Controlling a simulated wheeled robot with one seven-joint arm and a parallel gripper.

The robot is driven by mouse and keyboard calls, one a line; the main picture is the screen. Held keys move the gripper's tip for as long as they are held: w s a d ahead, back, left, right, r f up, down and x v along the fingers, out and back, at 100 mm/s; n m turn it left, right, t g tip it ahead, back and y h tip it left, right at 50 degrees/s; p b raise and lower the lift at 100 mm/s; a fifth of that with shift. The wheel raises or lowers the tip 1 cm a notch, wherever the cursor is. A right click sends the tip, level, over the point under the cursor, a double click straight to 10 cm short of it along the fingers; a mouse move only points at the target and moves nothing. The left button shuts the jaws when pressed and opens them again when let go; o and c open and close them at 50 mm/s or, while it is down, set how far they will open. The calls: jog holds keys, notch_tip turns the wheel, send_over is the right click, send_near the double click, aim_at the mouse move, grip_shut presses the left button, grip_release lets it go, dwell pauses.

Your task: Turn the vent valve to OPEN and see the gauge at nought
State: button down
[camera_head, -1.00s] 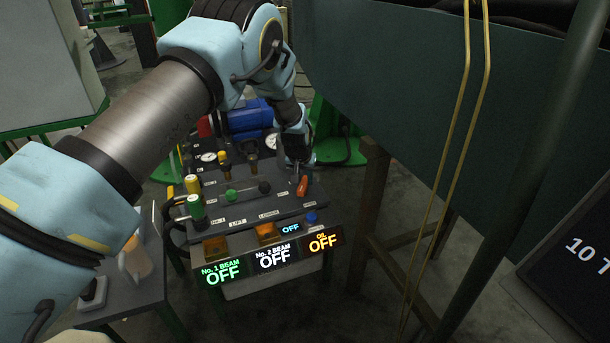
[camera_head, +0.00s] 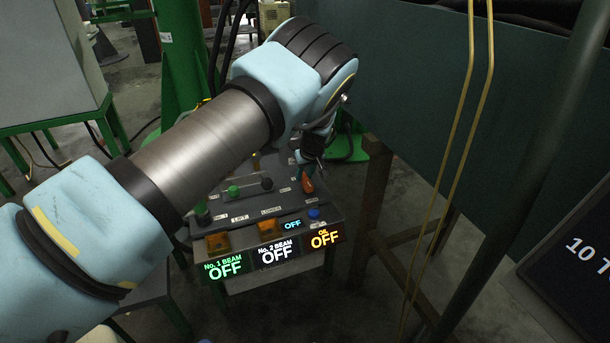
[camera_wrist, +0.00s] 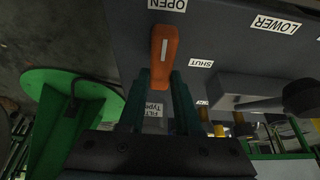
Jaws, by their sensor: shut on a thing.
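The vent valve's orange handle (camera_wrist: 163,57), with a white line along it, is between my gripper's (camera_wrist: 162,80) dark green fingertips in the wrist view. The gripper is shut on its near end. The handle lies nearly in line with the OPEN label (camera_wrist: 167,4), which is just beyond its far end. The SHUT label (camera_wrist: 201,63) is off to its right. In the head view the orange handle (camera_head: 308,185) shows just below my gripper (camera_head: 307,168) at the panel's right. The gauge is hidden behind my arm in the head view; its reading cannot be seen.
The control panel's front carries lit displays reading OFF (camera_head: 275,253), orange switches (camera_head: 217,243) and a blue button (camera_head: 314,213). A lever with a dark knob (camera_wrist: 300,96) is right of the handle in the wrist view. A wooden post (camera_head: 372,200) stands right of the panel.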

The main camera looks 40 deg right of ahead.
aim_at(310, 185)
dwell(0.4)
jog(key=c, duration=0.6)
grip_release()
jog(key=p+v, duration=0.1)
jog(key=v, duration=0.9)
jog(key=shift+s+r+p, duration=0.15)
jog(key=shift+r+p, duration=0.2)
jog(key=shift+p, duration=0.05)
